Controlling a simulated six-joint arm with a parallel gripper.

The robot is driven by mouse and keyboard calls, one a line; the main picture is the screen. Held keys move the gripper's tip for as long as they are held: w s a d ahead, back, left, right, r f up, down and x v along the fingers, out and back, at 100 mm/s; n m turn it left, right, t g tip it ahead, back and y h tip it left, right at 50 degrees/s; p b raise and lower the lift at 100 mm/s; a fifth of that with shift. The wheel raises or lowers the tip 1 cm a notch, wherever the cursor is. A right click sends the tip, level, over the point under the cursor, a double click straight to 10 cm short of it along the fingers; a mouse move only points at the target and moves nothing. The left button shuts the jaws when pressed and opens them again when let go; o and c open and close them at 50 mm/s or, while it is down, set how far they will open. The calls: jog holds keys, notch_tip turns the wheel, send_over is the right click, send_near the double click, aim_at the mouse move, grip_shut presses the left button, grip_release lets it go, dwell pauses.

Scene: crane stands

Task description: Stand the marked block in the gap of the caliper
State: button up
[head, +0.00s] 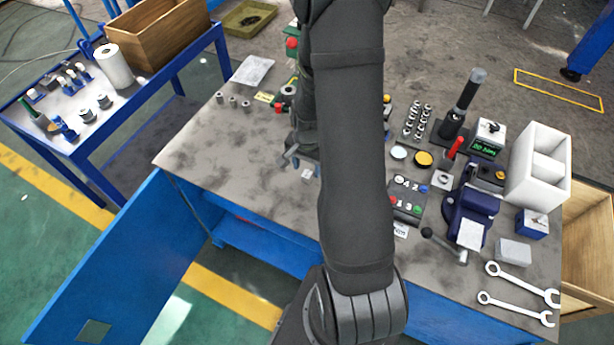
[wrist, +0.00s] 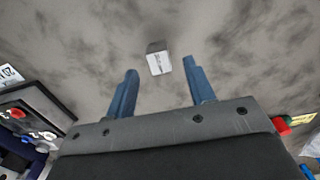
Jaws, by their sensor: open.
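A small pale block with dark print on one face, likely the marked block (wrist: 158,62), rests on the grey tabletop in the wrist view. It also shows as a small white piece in the head view (head: 307,174). My gripper (wrist: 160,67) is open, its two blue fingers on either side of the block's line, with clear table between each finger and the block. Nothing is held. In the head view my gripper (head: 302,162) is partly hidden behind my arm. I cannot pick out the caliper with certainty; my arm covers the middle of the bench.
Right of my arm stand a button panel (head: 407,198), a blue vise (head: 472,210), a black upright tool (head: 462,108) and a white divided holder (head: 540,165). Two wrenches (head: 515,278) lie front right. Left of my arm the bench (head: 215,150) is mostly bare.

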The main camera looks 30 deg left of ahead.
aim_at(307, 177)
jog(key=shift+f, duration=1.35)
grip_shut()
jog(key=shift+r, duration=0.1)
